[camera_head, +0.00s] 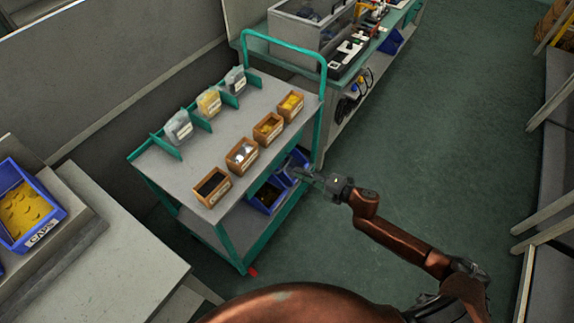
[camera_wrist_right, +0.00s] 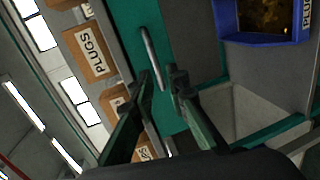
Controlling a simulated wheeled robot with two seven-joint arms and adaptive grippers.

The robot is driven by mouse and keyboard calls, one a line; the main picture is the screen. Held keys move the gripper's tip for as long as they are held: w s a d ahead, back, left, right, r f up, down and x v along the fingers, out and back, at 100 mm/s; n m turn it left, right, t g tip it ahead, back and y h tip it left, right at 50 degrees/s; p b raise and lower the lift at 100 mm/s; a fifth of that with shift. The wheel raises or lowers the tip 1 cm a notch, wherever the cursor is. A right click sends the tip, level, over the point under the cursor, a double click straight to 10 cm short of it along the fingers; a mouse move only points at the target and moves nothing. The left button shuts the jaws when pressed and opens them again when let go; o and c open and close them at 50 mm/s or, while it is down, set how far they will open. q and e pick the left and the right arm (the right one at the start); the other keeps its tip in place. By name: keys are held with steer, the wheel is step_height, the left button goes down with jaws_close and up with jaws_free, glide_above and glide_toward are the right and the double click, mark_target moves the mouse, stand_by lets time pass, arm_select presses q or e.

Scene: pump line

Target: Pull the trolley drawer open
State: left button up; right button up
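The trolley (camera_head: 175,185) has teal posts and a grey top, and stands left of centre in the head view. In the right wrist view, a teal drawer front (camera_wrist_right: 128,22) carries a slim silver bar handle (camera_wrist_right: 148,48). The handle is too small to make out in the head view. My right gripper (camera_head: 308,174) is at the trolley's right side, below the top. In the wrist view its two fingers (camera_wrist_right: 161,76) are apart, with the handle's bar showing between them; I cannot tell whether they touch it. My left gripper is not in view.
Brown boxes (camera_head: 241,155), one labelled PLUGS in the wrist view (camera_wrist_right: 89,50), line the trolley's near edge. Blue bins (camera_head: 268,196) sit on its lower shelf. A bench (camera_head: 345,75) stands behind. The green floor (camera_head: 455,120) to the right is clear.

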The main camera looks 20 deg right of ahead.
mark_target(284, 166)
steer(key=shift+n, duration=0.3)
steer(key=x, duration=0.2)
steer(key=b+x, duration=0.1)
steer(key=x, duration=0.5)
steer(key=shift+a+r, duration=0.1)
steer(key=shift+r, duration=0.25)
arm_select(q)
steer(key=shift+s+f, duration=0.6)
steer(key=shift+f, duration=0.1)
arm_select(e)
steer(key=shift+c, duration=0.3)
jaws_close()
